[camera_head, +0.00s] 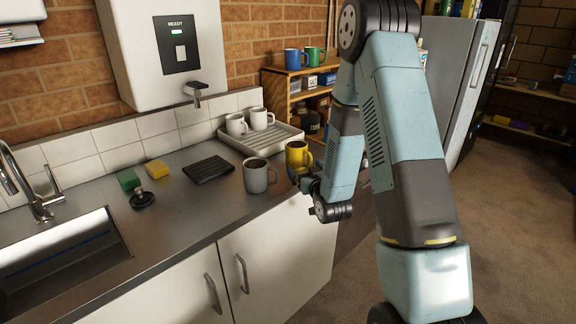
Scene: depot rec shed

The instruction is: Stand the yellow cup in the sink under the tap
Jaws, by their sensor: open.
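The yellow cup (297,153) stands upright near the counter's right end, beside the white drying rack, with a dark inside. My gripper (298,176) is open, low at the cup's near side; my wrist partly hides the fingers and the cup's base, so I cannot tell whether they touch it. The steel sink (122,243) is set into the counter at the far left and cut off by the picture's edge. The chrome tap (36,200) rises behind it, with its spout curving over the left part.
A grey mug (259,178) stands just left of the yellow cup. A dark ribbed mat (208,169), yellow sponge (157,171), green sponge (129,180) and black plug (142,199) lie towards the sink. The white rack (279,140) holds two white mugs. A wall heater (165,50) hangs above.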

